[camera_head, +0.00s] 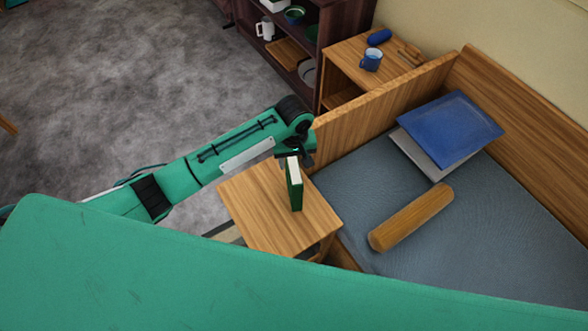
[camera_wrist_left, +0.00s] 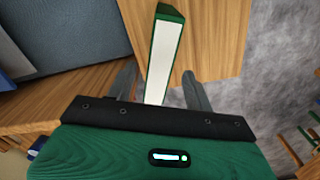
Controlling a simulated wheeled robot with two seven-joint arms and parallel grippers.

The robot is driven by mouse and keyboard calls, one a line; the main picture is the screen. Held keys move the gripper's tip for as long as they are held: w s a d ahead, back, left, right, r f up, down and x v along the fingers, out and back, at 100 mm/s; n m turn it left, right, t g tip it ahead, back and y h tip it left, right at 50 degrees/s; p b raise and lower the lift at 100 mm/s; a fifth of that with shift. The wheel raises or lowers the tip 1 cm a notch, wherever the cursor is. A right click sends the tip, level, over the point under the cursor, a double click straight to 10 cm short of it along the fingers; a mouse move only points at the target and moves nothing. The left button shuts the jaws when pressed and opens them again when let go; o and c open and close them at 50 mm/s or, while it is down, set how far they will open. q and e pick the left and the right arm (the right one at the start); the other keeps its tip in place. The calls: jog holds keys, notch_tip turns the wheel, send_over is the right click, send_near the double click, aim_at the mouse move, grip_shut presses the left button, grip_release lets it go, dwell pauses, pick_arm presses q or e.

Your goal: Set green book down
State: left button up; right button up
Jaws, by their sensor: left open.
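The green book (camera_head: 296,189) stands upright on the small wooden nightstand (camera_head: 256,222), with its pale page edges showing. In the left wrist view the green book (camera_wrist_left: 164,55) stands between the two fingers of my left gripper (camera_wrist_left: 157,85), with gaps on both sides. My left gripper (camera_head: 294,158) is open at the far end of the book, at the nightstand's back edge. My right gripper is not in view.
A bed with a grey mattress (camera_head: 345,205) is right of the nightstand, carrying a wooden bolster (camera_head: 411,217) and a blue book-like object (camera_head: 451,128). Behind are a cabinet with a blue mug (camera_head: 371,60) and a dark shelf (camera_head: 340,30).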

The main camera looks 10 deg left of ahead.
pick_arm(q)
jog(key=shift+r, duration=1.95)
